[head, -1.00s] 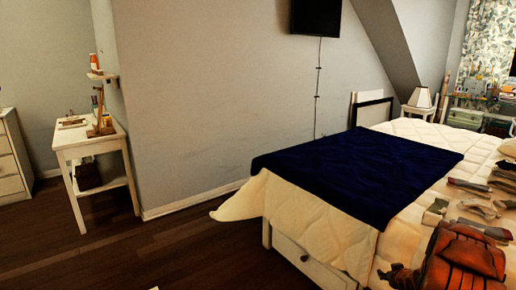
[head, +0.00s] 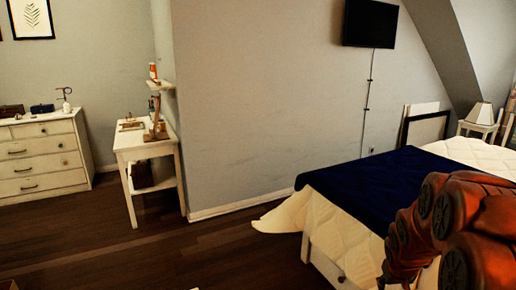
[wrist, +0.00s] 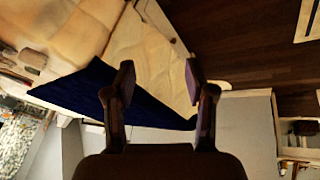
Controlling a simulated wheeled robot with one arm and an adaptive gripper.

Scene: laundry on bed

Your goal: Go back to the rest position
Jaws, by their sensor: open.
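My gripper (wrist: 160,85) shows in the wrist view with its two fingers apart and nothing between them. Behind the fingers in that view are the bed, with its cream quilt (wrist: 75,35), and a dark blue blanket (wrist: 75,92). In the head view my orange arm covers the lower right, in front of the bed; the gripper's fingers cannot be made out there. The blue blanket (head: 370,180) lies flat over the quilt (head: 335,235) on the bed.
A white side table (head: 135,148) with small items stands by the wall corner. A white dresser (head: 40,160) is at the far left. The dark wooden floor (head: 170,245) between them and the bed is clear. A television (head: 370,22) hangs on the wall.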

